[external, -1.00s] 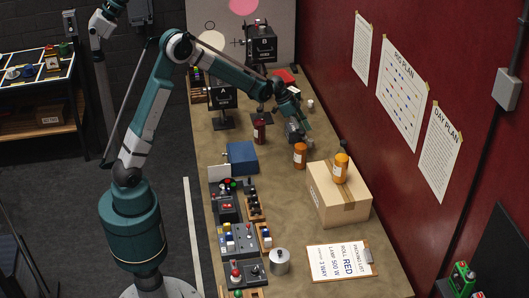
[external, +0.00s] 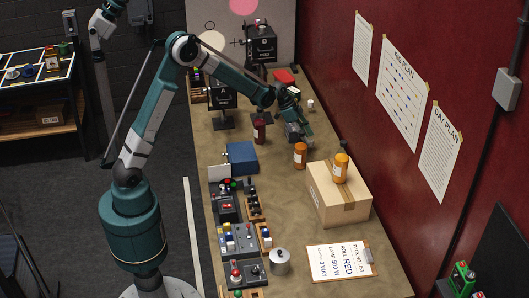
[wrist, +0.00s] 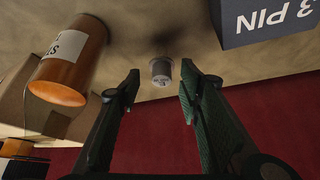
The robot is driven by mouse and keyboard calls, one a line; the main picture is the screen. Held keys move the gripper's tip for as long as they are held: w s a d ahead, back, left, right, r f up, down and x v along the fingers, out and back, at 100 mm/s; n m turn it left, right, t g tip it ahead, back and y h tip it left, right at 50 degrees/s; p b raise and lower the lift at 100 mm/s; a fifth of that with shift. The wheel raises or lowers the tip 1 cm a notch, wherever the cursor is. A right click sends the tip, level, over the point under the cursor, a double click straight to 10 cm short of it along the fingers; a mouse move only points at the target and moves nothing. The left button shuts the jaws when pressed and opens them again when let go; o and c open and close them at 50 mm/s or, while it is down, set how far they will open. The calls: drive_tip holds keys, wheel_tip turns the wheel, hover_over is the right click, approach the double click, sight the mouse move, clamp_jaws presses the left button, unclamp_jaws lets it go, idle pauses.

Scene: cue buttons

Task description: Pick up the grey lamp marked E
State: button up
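A small grey cylinder (wrist: 161,72) stands on the tabletop in the wrist view, beyond my fingertips and between them. It has a pale label, too small for me to read an E. My gripper (wrist: 160,82) is open and empty, with a finger on each side of the cylinder's line. In the external view my gripper (external: 301,134) is low over the table, behind the orange bottle (external: 300,155).
The orange bottle (wrist: 70,62) is close on the left in the wrist view. A dark block marked 3 PIN (wrist: 262,22) is at upper right. A cardboard box (external: 338,205) carries another orange bottle (external: 341,168). The red wall (external: 440,70) borders the table's right side.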

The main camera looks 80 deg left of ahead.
sight(310, 146)
idle(0.3)
drive_tip(key=shift+x, duration=2.55)
drive_tip(key=shift+a, duration=0.15)
drive_tip(key=c, duration=0.8)
